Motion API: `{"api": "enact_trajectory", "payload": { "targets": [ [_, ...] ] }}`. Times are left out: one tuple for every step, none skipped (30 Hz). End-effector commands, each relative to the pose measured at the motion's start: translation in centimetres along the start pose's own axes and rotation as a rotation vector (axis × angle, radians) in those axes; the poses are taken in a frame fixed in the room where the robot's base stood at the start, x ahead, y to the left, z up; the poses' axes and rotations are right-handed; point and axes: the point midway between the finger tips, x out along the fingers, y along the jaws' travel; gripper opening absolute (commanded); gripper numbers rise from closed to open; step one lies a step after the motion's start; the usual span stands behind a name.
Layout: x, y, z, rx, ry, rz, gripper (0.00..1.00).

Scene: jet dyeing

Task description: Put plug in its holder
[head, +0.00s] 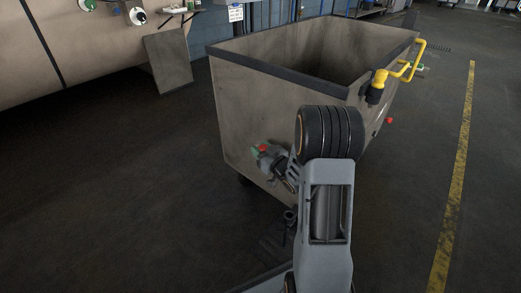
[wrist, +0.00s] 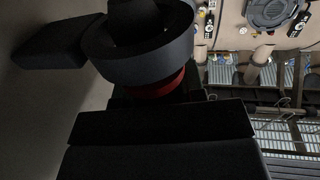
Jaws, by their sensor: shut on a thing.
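In the wrist view the plug (wrist: 140,52) is a dark round piece with a broad rim and a red band below it. It sits at my gripper's dark jaw parts (wrist: 160,122), and my gripper is shut on it. In the head view my gripper (head: 284,172) is low beside the cart's near wall, partly hidden behind my own arm. A grey-green piece with a red spot (head: 263,149) shows at its end, close to the wall; I cannot tell whether this is the plug or a fitting. I cannot make out the holder for certain.
The beige cart (head: 250,110), with a dark rim, stands right in front of me. A yellow bent pipe (head: 405,68) rises at its right corner, and a small red knob (head: 389,121) is on its right side. Floor is clear at left. A large vessel (head: 60,45) is behind.

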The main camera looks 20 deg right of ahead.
Motion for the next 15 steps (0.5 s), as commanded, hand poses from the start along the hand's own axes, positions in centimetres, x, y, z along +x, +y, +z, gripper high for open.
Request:
{"api": "enact_trajectory", "payload": {
  "targets": [
    [0.0,0.0,0.07,0.0,0.001,0.0,0.11],
    [0.0,0.0,0.07,0.0,0.001,0.0,0.11],
    [0.0,0.0,0.07,0.0,0.001,0.0,0.11],
    [0.0,0.0,0.06,0.0,0.001,0.0,0.11],
    [0.0,0.0,0.06,0.0,0.001,0.0,0.11],
    [0.0,0.0,0.05,0.0,0.001,0.0,0.11],
    [0.0,0.0,0.04,0.0,0.001,0.0,0.11],
    [0.0,0.0,0.04,0.0,0.001,0.0,0.11],
    [0.0,0.0,0.04,0.0,0.001,0.0,0.11],
    [0.0,0.0,0.04,0.0,0.001,0.0,0.38],
    [0.0,0.0,0.04,0.0,0.001,0.0,0.41],
    [0.0,0.0,0.04,0.0,0.001,0.0,0.44],
    [0.0,0.0,0.04,0.0,0.001,0.0,0.47],
    [0.0,0.0,0.04,0.0,0.001,0.0,0.5],
    [0.0,0.0,0.05,0.0,0.0,0.0,0.54]
  ]
}}
